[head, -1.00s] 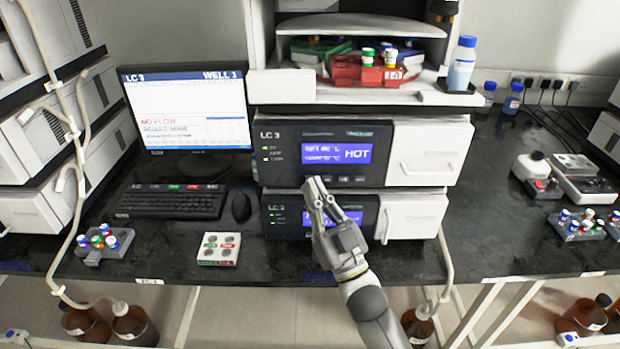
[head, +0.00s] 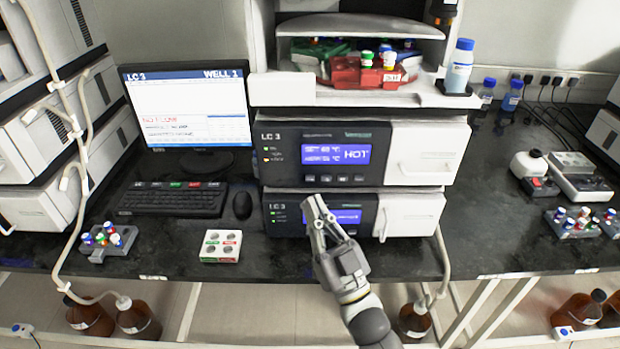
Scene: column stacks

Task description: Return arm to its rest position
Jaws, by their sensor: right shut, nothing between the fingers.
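My right gripper (head: 316,214) is shut and empty. It is in front of the lower module (head: 285,218) of the LC 3 stack, its fingertips pointing up and overlapping that module's blue screen in the view. My right arm comes in from the bottom, right of centre. My left gripper is not in view.
A monitor (head: 190,115), keyboard (head: 170,200) and mouse (head: 242,205) stand left of the stack. A white block (head: 221,246) and a vial rack (head: 108,241) lie near the bench's front edge. Bare bench (head: 470,235) is to the right. Brown bottles (head: 138,318) stand below.

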